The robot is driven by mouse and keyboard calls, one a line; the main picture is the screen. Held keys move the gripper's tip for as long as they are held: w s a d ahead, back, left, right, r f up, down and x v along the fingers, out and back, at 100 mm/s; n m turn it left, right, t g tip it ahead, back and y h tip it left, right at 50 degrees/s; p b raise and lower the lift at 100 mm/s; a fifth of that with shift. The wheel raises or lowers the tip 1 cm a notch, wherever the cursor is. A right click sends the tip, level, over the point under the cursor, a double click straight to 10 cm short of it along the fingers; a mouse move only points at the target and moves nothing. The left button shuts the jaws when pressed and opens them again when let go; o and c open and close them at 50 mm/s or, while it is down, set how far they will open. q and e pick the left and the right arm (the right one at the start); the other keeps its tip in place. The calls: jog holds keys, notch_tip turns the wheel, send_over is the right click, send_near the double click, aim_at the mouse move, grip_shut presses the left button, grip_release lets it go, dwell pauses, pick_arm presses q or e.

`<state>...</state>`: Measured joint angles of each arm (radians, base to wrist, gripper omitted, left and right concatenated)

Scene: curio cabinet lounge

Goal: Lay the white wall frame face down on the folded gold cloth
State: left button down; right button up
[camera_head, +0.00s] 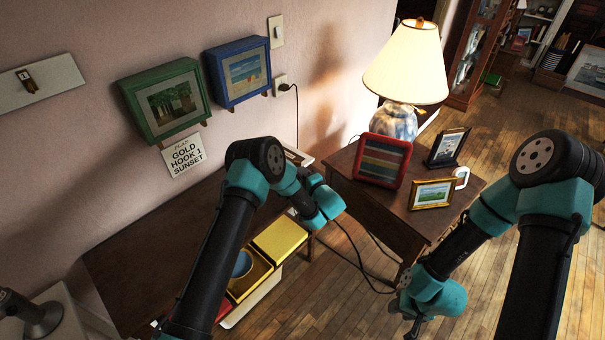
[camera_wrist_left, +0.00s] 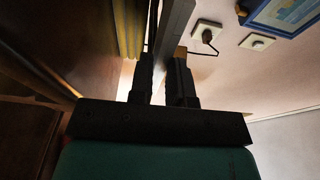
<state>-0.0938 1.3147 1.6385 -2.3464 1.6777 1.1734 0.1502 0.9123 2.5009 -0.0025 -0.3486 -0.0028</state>
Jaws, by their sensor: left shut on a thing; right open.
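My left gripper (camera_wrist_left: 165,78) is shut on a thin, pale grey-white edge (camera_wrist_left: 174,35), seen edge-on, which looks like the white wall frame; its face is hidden. In the head view my left wrist bends down over the right end of the long desk and hides most of its fingers. A flat gold square (camera_head: 280,238), which may be the folded gold cloth, lies just below that wrist. A ridged gold surface (camera_wrist_left: 128,30) shows left of the fingers in the left wrist view. My right gripper (camera_head: 411,318) is open and empty, low over the floor.
The side table (camera_head: 405,215) holds a lamp (camera_head: 405,70), a red striped frame (camera_head: 382,160) and small frames. A blue round thing (camera_head: 242,264) sits beside the gold square. The desk's left (camera_head: 150,250) is clear.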

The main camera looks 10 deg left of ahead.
pick_arm(q)
jog(key=shift+f, duration=0.1)
jog(key=c, duration=1)
grip_release()
jog(key=v, duration=1.7)
jog(key=shift+d, duration=0.2)
